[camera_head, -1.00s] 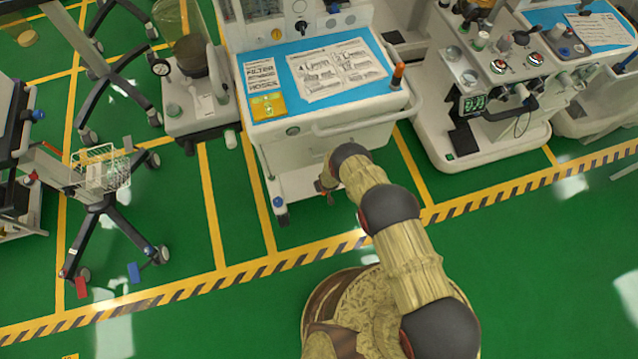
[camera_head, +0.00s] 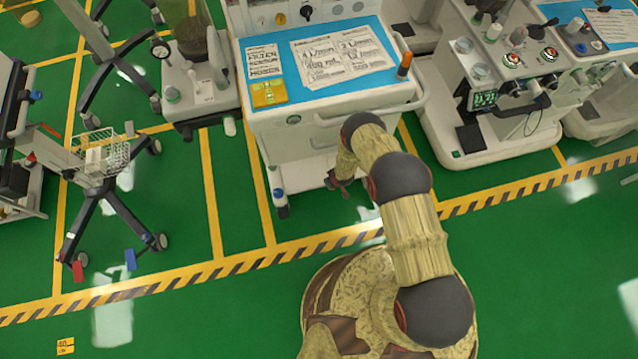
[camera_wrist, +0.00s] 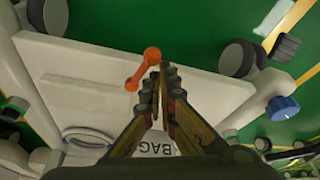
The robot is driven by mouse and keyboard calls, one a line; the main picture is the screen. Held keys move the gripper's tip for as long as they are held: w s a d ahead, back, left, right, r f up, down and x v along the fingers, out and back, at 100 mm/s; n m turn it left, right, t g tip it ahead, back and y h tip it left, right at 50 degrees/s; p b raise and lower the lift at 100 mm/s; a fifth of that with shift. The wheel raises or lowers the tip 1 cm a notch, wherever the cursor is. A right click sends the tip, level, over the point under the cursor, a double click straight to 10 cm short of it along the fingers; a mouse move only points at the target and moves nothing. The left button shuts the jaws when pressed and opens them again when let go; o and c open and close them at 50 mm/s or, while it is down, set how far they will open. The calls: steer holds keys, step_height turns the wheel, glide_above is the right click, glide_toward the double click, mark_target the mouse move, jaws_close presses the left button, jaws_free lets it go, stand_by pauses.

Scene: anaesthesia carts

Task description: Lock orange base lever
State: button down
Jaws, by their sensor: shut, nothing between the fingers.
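The orange lever (camera_wrist: 143,68) shows in the wrist view as a short bar with two round ends, lying slantwise against the white base plate (camera_wrist: 195,95) of the cart. My gripper (camera_wrist: 166,68) is shut and empty; its fingertips appear just right of the lever. I cannot tell whether they touch it. In the head view my gripper (camera_head: 337,183) is low at the front of the white cart (camera_head: 330,125) with the blue top. The lever cannot be made out in that view.
Dark caster wheels (camera_wrist: 236,57) and a blue-capped caster (camera_wrist: 282,108) lie near the base plate in the wrist view. A second white machine (camera_head: 480,110) stands right of the cart. A wheeled stand (camera_head: 100,190) is at the left. Green floor is open in front.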

steer(key=shift+d, duration=0.2)
steer(key=shift+s, duration=0.15)
steer(key=shift+s+d, duration=0.3)
steer(key=shift+s, duration=0.3)
steer(key=shift+r, duration=0.1)
